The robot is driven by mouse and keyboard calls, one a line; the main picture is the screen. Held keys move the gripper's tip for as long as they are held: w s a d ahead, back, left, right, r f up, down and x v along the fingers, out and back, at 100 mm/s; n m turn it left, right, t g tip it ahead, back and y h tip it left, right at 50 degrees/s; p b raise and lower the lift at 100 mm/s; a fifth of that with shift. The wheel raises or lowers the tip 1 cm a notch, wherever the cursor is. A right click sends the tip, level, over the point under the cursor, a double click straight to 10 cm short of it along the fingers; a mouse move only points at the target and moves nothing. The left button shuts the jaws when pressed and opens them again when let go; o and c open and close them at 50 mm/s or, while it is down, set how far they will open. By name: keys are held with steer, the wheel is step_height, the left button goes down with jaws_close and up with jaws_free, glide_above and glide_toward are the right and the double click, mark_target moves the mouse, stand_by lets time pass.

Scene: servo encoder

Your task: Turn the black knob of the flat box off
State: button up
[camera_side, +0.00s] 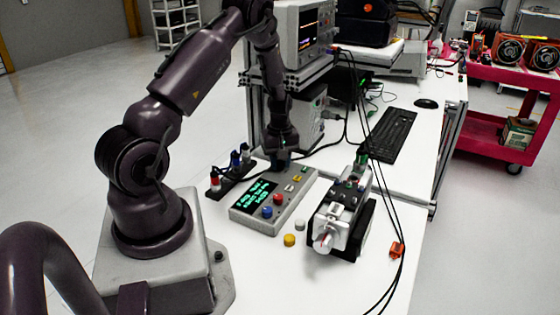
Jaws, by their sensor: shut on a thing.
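The flat grey box (262,226) lies on the white table, with a dark screen of green text (258,194), a red knob (278,199), a blue knob (267,211) and small yellow and white buttons on its top. My gripper (283,165) points down at the far end of this box and is shut on the black knob there. The knob is hidden by the fingers and too small to make out. How far the knob is turned cannot be seen.
A rack with red, blue and white capped parts (232,171) stands left of the box. A grey machine (345,215) with hanging cables stands close on the right. A yellow cap (289,240) lies in front. A keyboard (388,135) and an oscilloscope (303,32) are farther back.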

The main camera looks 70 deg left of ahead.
mark_target(280, 163)
steer(key=m, duration=0.5)
steer(key=shift+m, duration=0.4)
stand_by(0.4)
steer(key=o, duration=0.9)
steer(key=shift+o, duration=0.2)
step_height(280, 163, up, 13)
